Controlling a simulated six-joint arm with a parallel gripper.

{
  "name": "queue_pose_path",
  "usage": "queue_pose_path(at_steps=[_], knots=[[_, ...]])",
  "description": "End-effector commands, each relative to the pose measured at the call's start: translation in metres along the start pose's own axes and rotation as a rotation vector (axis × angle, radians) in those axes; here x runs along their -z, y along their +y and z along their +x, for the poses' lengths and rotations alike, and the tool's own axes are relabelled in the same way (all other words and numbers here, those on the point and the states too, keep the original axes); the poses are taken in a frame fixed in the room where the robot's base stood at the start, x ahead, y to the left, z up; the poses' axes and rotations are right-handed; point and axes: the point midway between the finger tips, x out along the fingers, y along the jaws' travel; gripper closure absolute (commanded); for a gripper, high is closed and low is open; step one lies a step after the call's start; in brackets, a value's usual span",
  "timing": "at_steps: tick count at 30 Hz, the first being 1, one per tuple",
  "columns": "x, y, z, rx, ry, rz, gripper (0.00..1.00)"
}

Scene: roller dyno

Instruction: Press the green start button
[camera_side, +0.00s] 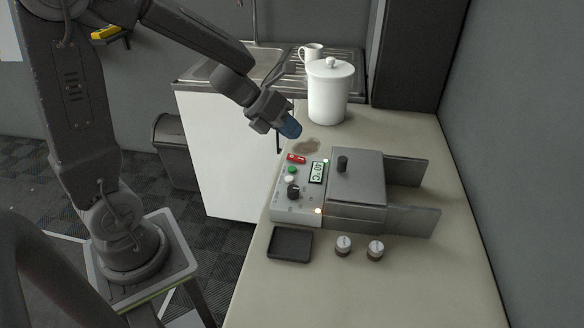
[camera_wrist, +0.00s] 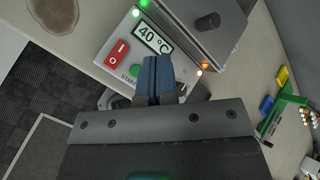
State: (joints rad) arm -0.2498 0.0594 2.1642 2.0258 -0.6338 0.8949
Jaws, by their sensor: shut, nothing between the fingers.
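The green start button (camera_side: 291,169) is on the light control panel of a grey machine, just below the red switch. In the wrist view the green button (camera_wrist: 135,71) shows beside the START label, just left of my fingertips and partly covered. My gripper (camera_side: 291,129) has blue fingertips pressed together, with nothing between them. In the side view it is above and behind the panel, apart from the button. In the wrist view my gripper (camera_wrist: 156,66) points at the panel.
The red switch (camera_side: 296,158), display (camera_side: 316,172) reading 40 °C and black knob (camera_side: 293,191) share the panel. The grey lidded block (camera_side: 357,180) stands to its right. A black tray (camera_side: 290,244) and two small jars (camera_side: 344,246) are in front. A white canister (camera_side: 329,91) stands behind.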

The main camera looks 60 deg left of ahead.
Motion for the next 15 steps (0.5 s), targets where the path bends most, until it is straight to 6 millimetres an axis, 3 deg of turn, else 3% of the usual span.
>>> queue_pose_path(at_steps=[15], knots=[[0.031,0.031,0.042,-0.002,0.001,-0.003,1.00]])
